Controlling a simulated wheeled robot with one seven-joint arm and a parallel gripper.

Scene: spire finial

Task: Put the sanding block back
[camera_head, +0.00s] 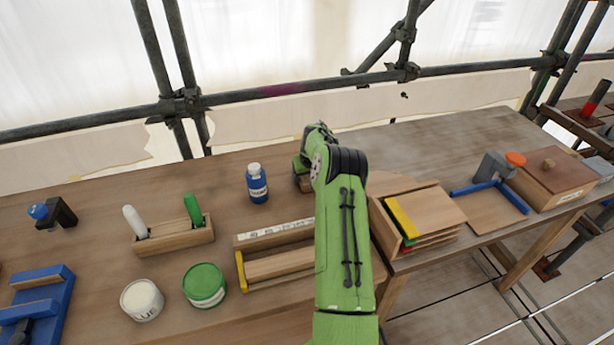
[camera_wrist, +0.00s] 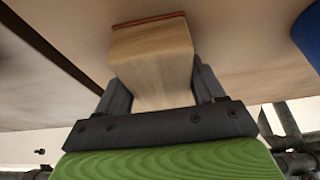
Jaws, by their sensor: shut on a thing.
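In the wrist view my gripper (camera_wrist: 160,95) is shut on a pale wooden block with a thin red-brown layer along its far edge; I take it to be the sanding block (camera_wrist: 152,62). The block sits between both fingers, with the wooden bench top beyond it. In the head view my green arm reaches over the middle of the bench and hides most of the gripper and the block. I cannot tell whether the block touches the bench.
A blue bottle (camera_head: 257,183) stands left of my arm. A wooden holder (camera_head: 172,235) with white and green markers, a green tin (camera_head: 204,285), a white tin (camera_head: 142,299) and a wooden tray (camera_head: 244,242) are nearby. Stacked boards (camera_head: 425,212) and a blue-edged frame (camera_head: 478,187) lie right.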

